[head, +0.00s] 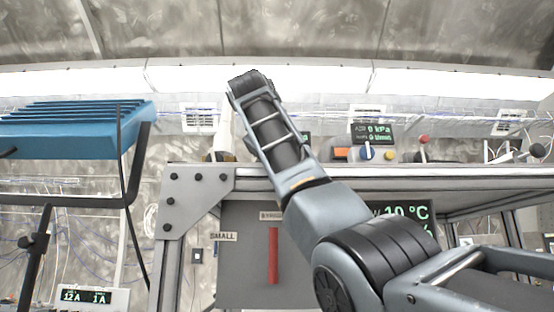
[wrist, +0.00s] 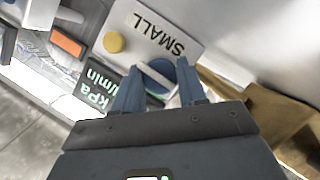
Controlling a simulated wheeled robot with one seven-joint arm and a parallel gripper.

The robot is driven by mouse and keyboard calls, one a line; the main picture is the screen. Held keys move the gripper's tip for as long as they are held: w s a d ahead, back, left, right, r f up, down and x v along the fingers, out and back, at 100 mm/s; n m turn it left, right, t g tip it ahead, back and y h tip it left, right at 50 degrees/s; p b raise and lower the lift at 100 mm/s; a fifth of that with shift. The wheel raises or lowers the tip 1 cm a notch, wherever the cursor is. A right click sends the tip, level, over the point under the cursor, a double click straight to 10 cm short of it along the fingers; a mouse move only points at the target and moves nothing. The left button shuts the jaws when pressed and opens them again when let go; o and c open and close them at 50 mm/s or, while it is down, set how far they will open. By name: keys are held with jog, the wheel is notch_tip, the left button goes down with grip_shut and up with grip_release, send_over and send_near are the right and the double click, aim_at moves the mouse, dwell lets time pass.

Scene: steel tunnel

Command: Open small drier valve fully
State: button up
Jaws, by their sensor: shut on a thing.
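In the wrist view, a white panel (wrist: 172,25) marked SMALL carries a blue round valve knob (wrist: 187,74) with a pale grey bar across it. My gripper (wrist: 158,78) has its two blue-grey fingers on either side of the knob, shut on it. The pale bar lies slanted between the fingertips. A yellow button (wrist: 113,42) sits on the same panel. A dark display (wrist: 98,92) with green kPa and /min text is beside the knob, its digits partly hidden. In the head view my forearm hides the gripper and this knob.
In the head view, another blue knob (head: 367,152) stands on the shelf below a 0 kPa display (head: 373,133). A red-topped lever (head: 423,140) is to its right. A blue rack (head: 75,128) stands at left. A brown object (wrist: 280,115) is right of my gripper.

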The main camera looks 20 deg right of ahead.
jog(key=shift+a+n+h, duration=0.1)
jog(key=shift+n+h, duration=0.2)
jog(key=shift+n, duration=0.2)
jog(key=o, duration=0.8)
jog(key=shift+b+v, duration=1.3)
jog(key=shift+v, duration=2.55)
jog(key=shift+f, duration=0.1)
